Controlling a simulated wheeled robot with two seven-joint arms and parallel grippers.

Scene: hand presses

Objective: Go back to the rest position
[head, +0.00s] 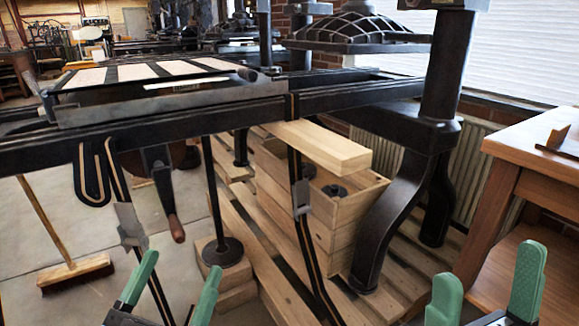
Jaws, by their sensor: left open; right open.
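My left gripper (172,289) is at the bottom left of the head view, with green fingertips spread apart and nothing between them. My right gripper (486,286) is at the bottom right, also with its green fingertips apart and empty. Both are in front of and below the black hand press (220,107). Neither appears to touch the press. The lower parts of both grippers are cut off by the picture's bottom edge.
A crank with a wooden handle (176,229) hangs under the press. A wooden crate (345,222) stands beneath it on planks. A wooden table (525,160) is at the right, near my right gripper. A broom (76,272) stands at the left on open floor.

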